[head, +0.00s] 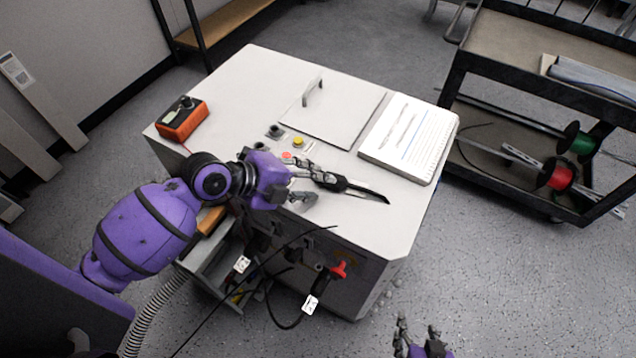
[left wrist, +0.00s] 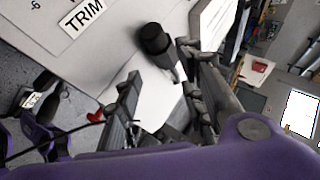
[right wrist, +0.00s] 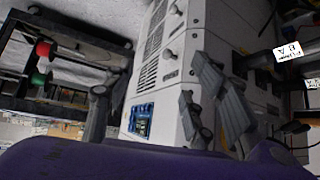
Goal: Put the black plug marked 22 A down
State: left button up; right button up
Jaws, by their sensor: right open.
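Two white tags hang on black leads at the cabinet front, one on a black plug (head: 318,287) beside a red connector (head: 339,270), the other tag (head: 241,264) further left. I cannot read 22 A on either. White tags also show in the right wrist view, one on a black part (right wrist: 288,51); its marking is unclear. My left gripper (head: 303,182) is above the cabinet's front edge, its fingers apart with nothing clearly held. A black-handled tool (head: 365,190) lies just beyond its fingertips. My right gripper (head: 418,342) is open and empty, low, right of the cabinet.
The white cabinet top (head: 235,85) carries an orange meter (head: 182,119), a hinged lid and a notebook (head: 408,138). An open drawer (head: 215,275) juts from the front. A cart (head: 545,110) with cable reels stands at right. Floor between cart and cabinet is clear.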

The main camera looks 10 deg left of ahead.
pick_arm(q)
jog(key=v, duration=0.9)
jog(key=shift+s+a+r+b, duration=0.25)
jog(key=shift+b, duration=0.15)
pick_arm(e)
jog(key=shift+s+d+f, duration=0.2)
jog(key=shift+s+f, duration=0.2)
jog(key=shift+f, duration=0.1)
jog(key=shift+w, duration=0.15)
